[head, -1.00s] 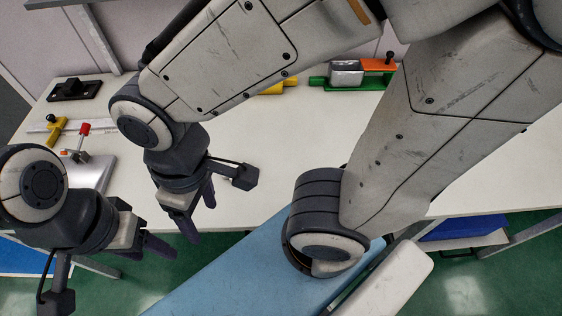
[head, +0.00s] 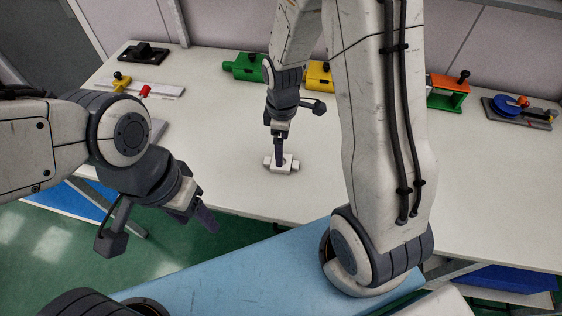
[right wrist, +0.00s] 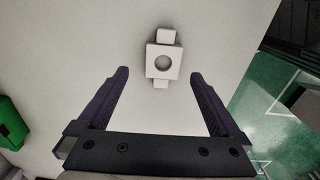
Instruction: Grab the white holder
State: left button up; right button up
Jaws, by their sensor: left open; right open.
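The white holder (head: 292,163) is a small block with tabs at its ends, lying on the white table. My right gripper (head: 279,159) points down over it and hides part of it in the head view. In the right wrist view the white holder (right wrist: 164,48) shows a round hole, and it lies ahead of the open, empty jaws (right wrist: 160,73), about centred between the fingertips. I cannot tell the exact height gap. My left gripper (head: 206,219) is open and empty, in front of the table's near edge, away from the holder.
Along the back stand a green block (head: 243,69), a yellow block (head: 318,76) and an orange and green fixture (head: 447,93). A blue disc fixture (head: 510,105) is at right, a black fixture (head: 144,53) at back left. The table around the holder is clear.

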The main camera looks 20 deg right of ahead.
jog(key=f, duration=0.2)
jog(key=f+p, duration=0.1)
jog(key=f, duration=0.2)
jog(key=shift+s+a+f, duration=0.15)
jog(key=shift+s+f, duration=0.05)
jog(key=shift+f, duration=0.1)
jog(key=c, duration=1.4)
